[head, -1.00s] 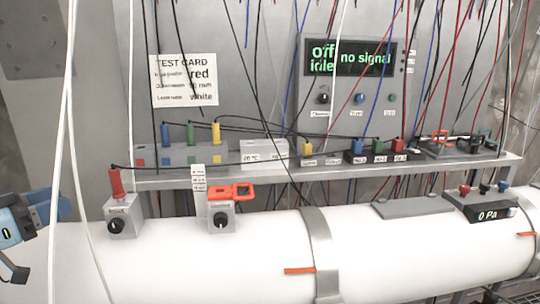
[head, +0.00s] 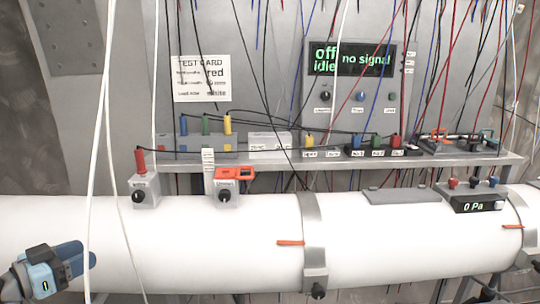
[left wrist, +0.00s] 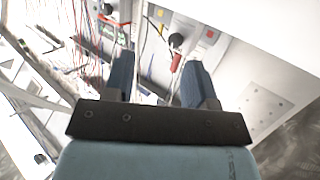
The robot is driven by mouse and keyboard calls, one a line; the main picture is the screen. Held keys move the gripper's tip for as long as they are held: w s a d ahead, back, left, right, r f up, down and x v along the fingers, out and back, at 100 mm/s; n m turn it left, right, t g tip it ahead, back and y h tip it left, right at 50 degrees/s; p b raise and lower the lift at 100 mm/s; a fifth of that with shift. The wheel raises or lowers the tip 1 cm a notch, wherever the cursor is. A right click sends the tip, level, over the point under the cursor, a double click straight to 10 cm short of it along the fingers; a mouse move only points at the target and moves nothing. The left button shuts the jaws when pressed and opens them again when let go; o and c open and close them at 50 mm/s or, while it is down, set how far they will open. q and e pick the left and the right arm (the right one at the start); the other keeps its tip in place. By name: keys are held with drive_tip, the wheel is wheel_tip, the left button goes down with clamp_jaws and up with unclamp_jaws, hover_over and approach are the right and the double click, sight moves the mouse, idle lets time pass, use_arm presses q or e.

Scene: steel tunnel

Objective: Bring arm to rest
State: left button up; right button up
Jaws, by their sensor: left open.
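My left gripper (head: 80,262) shows at the lower left of the head view, in front of the white pipe (head: 250,240). In the left wrist view its two blue fingers stand apart with nothing held between them (left wrist: 159,72). The wrist view is tilted; a red plug (left wrist: 176,62) shows beyond the fingers. My right gripper is in neither view.
A grey box with a red plug (head: 145,188) and one with an orange clamp (head: 228,190) sit on the pipe. Behind is a shelf (head: 330,167) with plugs and modules. White cables (head: 97,140) hang close to my left gripper. A pressure display (head: 473,204) is at right.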

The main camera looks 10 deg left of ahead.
use_arm(q)
drive_tip(key=s+d+f+n+g+y, duration=0.1)
drive_tip(key=s+d+f, duration=0.2)
drive_tip(key=f, duration=0.6)
drive_tip(key=s+d+f+g+y, duration=0.1)
drive_tip(key=s+d+f, duration=0.2)
drive_tip(key=f, duration=0.6)
drive_tip(key=s+d+f+n+g+y, duration=0.1)
drive_tip(key=s+d+f, duration=0.25)
drive_tip(key=f, duration=0.55)
drive_tip(key=s+d+f+g, duration=0.1)
drive_tip(key=s+d+f, duration=0.25)
drive_tip(key=d, duration=0.65)
drive_tip(key=s+d+f+g, duration=0.15)
drive_tip(key=d+f, duration=0.35)
drive_tip(key=d, duration=0.5)
wheel_tip(320, 180, up, 11)
drive_tip(key=a+t+p, duration=0.1)
drive_tip(key=p, duration=1.1)
drive_tip(key=shift+s+a+r+m, duration=0.15)
drive_tip(key=shift+s+a+m, duration=0.05)
drive_tip(key=shift+s+m, duration=0.2)
